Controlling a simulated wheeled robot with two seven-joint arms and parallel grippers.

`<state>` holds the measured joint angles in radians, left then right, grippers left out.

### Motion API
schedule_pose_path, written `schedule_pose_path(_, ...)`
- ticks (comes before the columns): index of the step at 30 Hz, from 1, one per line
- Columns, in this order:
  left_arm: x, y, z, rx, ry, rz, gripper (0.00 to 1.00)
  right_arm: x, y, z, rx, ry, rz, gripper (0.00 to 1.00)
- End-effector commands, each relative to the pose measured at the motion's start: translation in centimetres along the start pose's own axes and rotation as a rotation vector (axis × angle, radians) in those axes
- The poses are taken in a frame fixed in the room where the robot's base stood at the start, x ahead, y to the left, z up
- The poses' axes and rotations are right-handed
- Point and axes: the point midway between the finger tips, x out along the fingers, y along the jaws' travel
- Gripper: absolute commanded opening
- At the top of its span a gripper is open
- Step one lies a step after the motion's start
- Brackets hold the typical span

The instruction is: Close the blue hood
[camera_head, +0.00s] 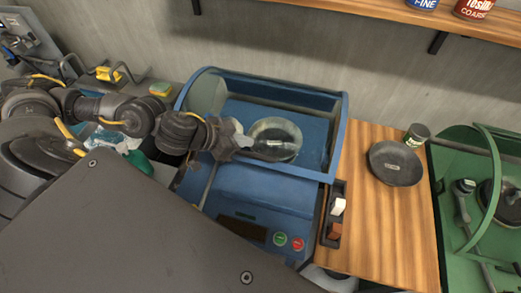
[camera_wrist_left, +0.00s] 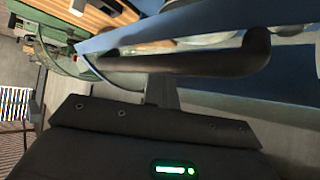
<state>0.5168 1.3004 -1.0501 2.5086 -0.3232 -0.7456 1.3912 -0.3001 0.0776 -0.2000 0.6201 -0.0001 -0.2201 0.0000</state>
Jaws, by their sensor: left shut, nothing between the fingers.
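The blue machine (camera_head: 265,190) stands in the middle of the head view. Its blue hood (camera_head: 343,125) has a curved frame around a bowl (camera_head: 275,128) on the blue base; it appears raised, though its exact angle is hard to judge. My left gripper (camera_head: 240,142) shows over the machine, overlapping the bowl's left side. In the left wrist view, my left gripper (camera_wrist_left: 160,92) is shut and empty, close to a dark handle bar (camera_wrist_left: 185,64) along the blue hood edge (camera_wrist_left: 180,25). I cannot tell whether they touch. My right gripper is out of view.
Green and red buttons (camera_head: 289,242) are on the machine's front. A wooden board (camera_head: 378,225) to the right holds a dark bowl (camera_head: 395,163) and a small can (camera_head: 416,135). A green machine (camera_head: 480,140) stands farther right. A shelf (camera_head: 400,12) runs along the wall.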

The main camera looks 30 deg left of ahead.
Motion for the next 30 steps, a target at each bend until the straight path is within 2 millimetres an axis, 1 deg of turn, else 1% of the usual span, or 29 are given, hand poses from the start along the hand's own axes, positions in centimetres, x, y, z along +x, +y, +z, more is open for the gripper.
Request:
schedule_pose_path(5, 0.1, 0.4, 0.7, -0.002, -0.005, 0.001, 0.00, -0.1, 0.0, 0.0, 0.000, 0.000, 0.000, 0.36)
schedule_pose_path(12, 0.2, 1.5, 2.7, -0.003, -0.006, 0.002, 0.00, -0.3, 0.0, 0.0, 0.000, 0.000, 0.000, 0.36)
schedule_pose_path(16, 0.3, 1.9, 3.5, -0.002, -0.004, 0.000, 0.00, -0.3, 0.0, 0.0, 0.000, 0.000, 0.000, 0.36)
schedule_pose_path(30, 0.3, 1.9, 3.7, 0.000, -0.001, -0.005, 0.00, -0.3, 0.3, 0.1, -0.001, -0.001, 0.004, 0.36)
